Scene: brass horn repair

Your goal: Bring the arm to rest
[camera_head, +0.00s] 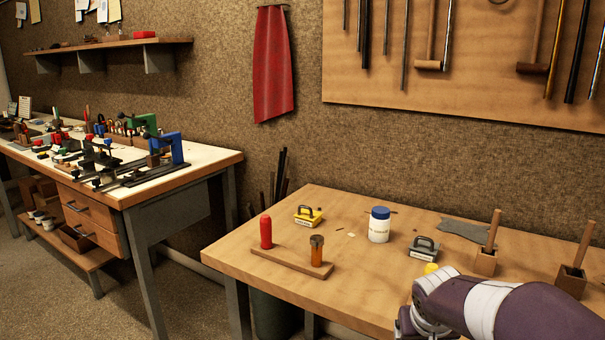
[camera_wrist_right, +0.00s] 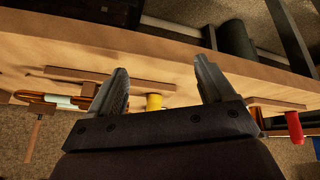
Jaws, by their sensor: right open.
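My right arm (camera_head: 520,308) comes in at the lower right of the head view, in front of the near edge of the wooden bench (camera_head: 300,297). Its gripper is mostly cut off by the bottom of that view. In the right wrist view my right gripper (camera_wrist_right: 162,66) is open, its two dark fingers wide apart. A yellow piece (camera_wrist_right: 154,102) shows between the fingers, seemingly beyond them; no grip on it is visible. My left gripper is in neither view.
On the bench stand a red cylinder (camera_head: 266,232), an amber bottle (camera_head: 316,250), a white jar with blue lid (camera_head: 379,225), a yellow weight (camera_head: 308,216), a grey weight (camera_head: 424,248) and a wooden holder (camera_head: 486,262). Another workbench (camera_head: 190,168) stands left, with floor between.

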